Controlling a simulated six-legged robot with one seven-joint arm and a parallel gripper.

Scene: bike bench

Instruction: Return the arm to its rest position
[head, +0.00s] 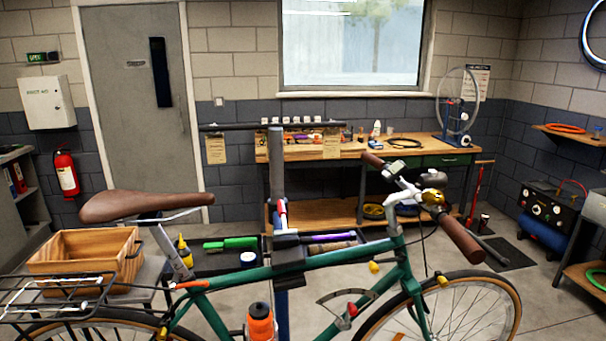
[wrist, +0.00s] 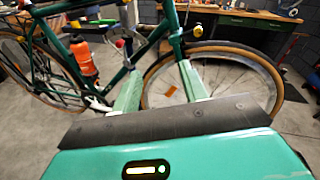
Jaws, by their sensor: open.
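My gripper (wrist: 160,84) shows in the wrist view, with its teal housing at the bottom and two pale green fingers apart. Nothing is between the fingers. Beyond them is a green bicycle (wrist: 125,75), its frame and wheels standing past the fingertips; I cannot tell the exact gap. The same bicycle (head: 335,257) fills the front of the head view, with its frame at a repair stand (head: 277,175). My gripper and arm do not show in the head view.
A brown saddle (head: 140,205), wooden crate (head: 85,250) and handlebar (head: 445,215) stick up around the bicycle. A tray (head: 215,262) holds tools behind the frame. A workbench (head: 400,153) stands at the back wall, and a compressor (head: 545,215) at the right.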

